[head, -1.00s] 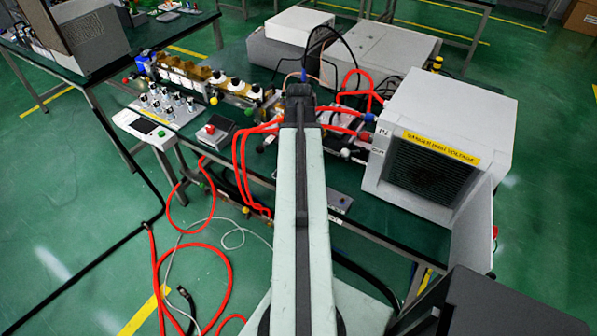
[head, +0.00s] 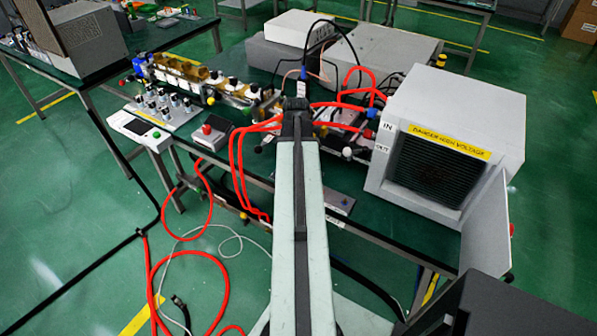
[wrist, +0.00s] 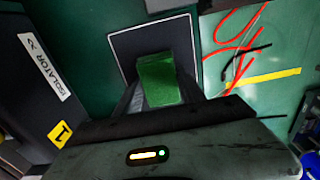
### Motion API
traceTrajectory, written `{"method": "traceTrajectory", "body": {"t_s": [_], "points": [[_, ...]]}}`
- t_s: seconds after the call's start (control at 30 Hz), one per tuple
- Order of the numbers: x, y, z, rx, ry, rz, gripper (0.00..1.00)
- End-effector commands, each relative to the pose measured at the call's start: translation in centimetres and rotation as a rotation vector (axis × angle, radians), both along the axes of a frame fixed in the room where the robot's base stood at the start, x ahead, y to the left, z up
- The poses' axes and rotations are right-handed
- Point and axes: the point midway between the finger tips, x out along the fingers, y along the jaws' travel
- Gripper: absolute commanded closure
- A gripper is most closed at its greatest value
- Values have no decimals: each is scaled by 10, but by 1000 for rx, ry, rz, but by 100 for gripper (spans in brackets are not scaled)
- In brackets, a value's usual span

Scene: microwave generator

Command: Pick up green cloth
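The green cloth (wrist: 161,80) shows in the wrist view as a small, bright green, block-like shape. My gripper (wrist: 160,90) has its two dark fingers on either side of the cloth, their tips close to its left and right edges. I cannot tell whether the fingers press on it or stand just apart from it. Behind the cloth is a dark square surface (wrist: 130,47) with a white border. In the head view my arm hides the gripper, and I cannot make out the cloth there.
In the wrist view, a dark box labelled ISOLATOR (wrist: 40,75) is close on the left. Red cables (wrist: 232,40) lie at the right. In the head view, a grey high-voltage cabinet (head: 455,115) stands on the bench right of my arm. Red hoses (head: 240,165) run left of it.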

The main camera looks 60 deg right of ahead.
Motion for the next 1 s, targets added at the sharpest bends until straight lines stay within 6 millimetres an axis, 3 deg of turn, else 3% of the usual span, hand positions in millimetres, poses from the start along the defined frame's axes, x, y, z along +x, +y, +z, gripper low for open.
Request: {"method": "traceTrajectory", "body": {"t_s": [0.03,0.07,0.43,0.83,1.0], "points": [[0,0,0,0,0,0,83],[0,0,0,0,0,0,91],[0,0,10,0,0,1,92],[1,0,88,0,0,1,92],[1,0,103,0,0,1,92]]}}
